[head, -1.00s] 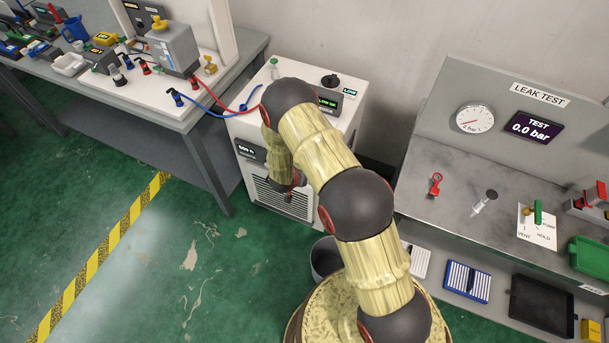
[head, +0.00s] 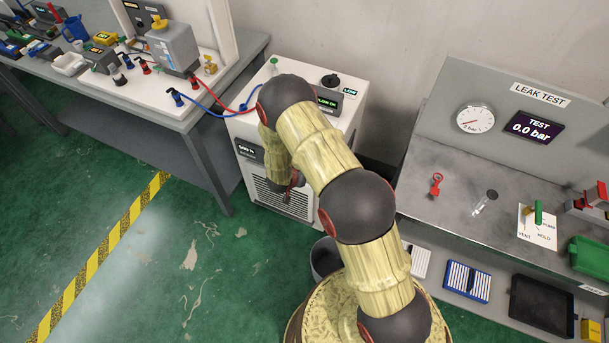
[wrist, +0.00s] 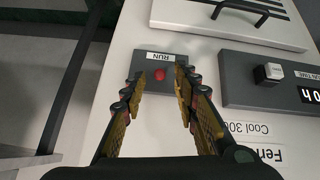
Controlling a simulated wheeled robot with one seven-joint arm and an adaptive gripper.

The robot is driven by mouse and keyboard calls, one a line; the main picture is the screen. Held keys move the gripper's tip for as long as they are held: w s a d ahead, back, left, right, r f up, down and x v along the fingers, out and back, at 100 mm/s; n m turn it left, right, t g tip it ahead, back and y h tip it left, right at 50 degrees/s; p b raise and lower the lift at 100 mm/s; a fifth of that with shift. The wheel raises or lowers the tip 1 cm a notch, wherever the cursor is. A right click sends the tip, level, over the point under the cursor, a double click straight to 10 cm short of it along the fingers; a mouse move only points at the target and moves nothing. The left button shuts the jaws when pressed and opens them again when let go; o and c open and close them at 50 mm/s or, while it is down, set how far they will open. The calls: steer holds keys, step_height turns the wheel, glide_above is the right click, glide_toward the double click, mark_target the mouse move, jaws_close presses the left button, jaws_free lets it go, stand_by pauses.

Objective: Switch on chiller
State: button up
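The chiller is a white cabinet (head: 350,125) against the back wall, with a grille on its lower front and a partly hidden green-text display (head: 328,101) on top. In the wrist view its front shows a grey plate with a red button (wrist: 159,91) under a RUN label. My gripper (wrist: 160,74) is open and empty in front of this plate, one finger on each side of the button in the picture. I cannot tell whether the fingers touch the plate. In the head view my arm hides the button, and only a little of the gripper (head: 290,187) shows.
A second grey panel (wrist: 250,82) with a pale switch and a counter is to the right in the wrist view. A handle (wrist: 245,10) is at the top. Blue and red hoses (head: 205,102) run from the left bench. A leak test bench (head: 455,215) stands right.

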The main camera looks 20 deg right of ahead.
steer(key=v, duration=1)
steer(key=shift+r, duration=0.1)
steer(key=s+a+f+n+g+y, duration=0.1)
steer(key=s+a+f+g+y, duration=0.15)
steer(key=s+a+y, duration=0.55)
steer(key=a+r+n+h, duration=0.1)
steer(key=a+r+n, duration=0.1)
steer(key=a+r, duration=0.3)
steer(key=s+a+r+n+g+y+b, duration=0.1)
steer(key=s+r, duration=0.3)
steer(key=r, duration=0.2)
steer(key=s+r+n+g, duration=0.2)
steer(key=s+r, duration=0.1)
steer(key=r, duration=0.4)
steer(key=s+d+r+t+b, duration=0.1)
steer(key=s+d+r, duration=0.3)
steer(key=r, duration=0.4)
steer(key=s+d+r+t+h+b, duration=0.1)
steer(key=s+d+r+t, duration=0.1)
steer(key=s+d+r, duration=0.3)
steer(key=s+d+r+n+t+h+b, duration=0.1)
steer(key=s+d+r, duration=0.3)
steer(key=r, duration=0.8)
steer(key=shift+s+d+t, duration=0.2)
steer(key=shift+s+t, duration=0.05)
steer(key=shift+t, duration=0.6)
